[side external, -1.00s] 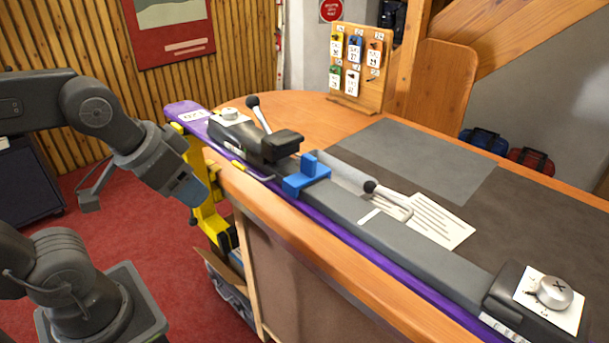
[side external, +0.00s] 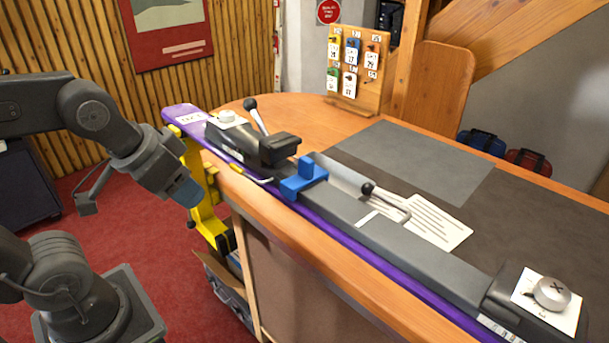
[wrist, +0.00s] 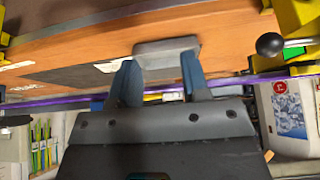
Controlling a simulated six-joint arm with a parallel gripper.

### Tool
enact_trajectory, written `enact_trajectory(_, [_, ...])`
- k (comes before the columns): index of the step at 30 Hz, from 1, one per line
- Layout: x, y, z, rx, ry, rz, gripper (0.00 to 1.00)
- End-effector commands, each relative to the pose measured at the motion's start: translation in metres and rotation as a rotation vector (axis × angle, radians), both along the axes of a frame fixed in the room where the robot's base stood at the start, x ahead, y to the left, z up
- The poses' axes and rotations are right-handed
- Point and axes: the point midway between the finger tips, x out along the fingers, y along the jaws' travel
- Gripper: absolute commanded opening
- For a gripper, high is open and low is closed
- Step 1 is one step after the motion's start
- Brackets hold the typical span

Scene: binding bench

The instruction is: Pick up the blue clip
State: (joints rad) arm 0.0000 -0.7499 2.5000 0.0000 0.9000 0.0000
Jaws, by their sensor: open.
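The blue clip (side external: 303,180) sits on the long grey bar near the middle of the bench in the side view. It has a flat base and a raised block. My gripper (side external: 187,194) hangs at the left of the bench, beyond its edge and clearly apart from the clip. In the wrist view my gripper (wrist: 160,82) shows two blue fingers spread apart with nothing held between them. I cannot make out the clip in the wrist view.
The grey bar (side external: 400,247) runs along the bench edge with a black lever clamp (side external: 262,148) beside the clip. A black-knobbed lever (side external: 385,198) lies over the bar to the right. A yellow stand (side external: 207,215) is beside my gripper. A dark mat (side external: 420,160) covers the bench.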

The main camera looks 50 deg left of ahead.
Motion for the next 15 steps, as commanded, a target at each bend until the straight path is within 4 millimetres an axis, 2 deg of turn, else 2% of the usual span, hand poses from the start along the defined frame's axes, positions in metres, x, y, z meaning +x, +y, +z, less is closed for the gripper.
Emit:
enact_trajectory(5, [0.007,-0.003,0.012,-0.031,0.019,0.043,0.43])
enact_trajectory(8, [0.021,-0.010,0.034,-0.093,0.062,0.142,0.43])
enact_trajectory(15, [0.071,-0.041,0.103,-0.264,0.231,0.536,0.43])
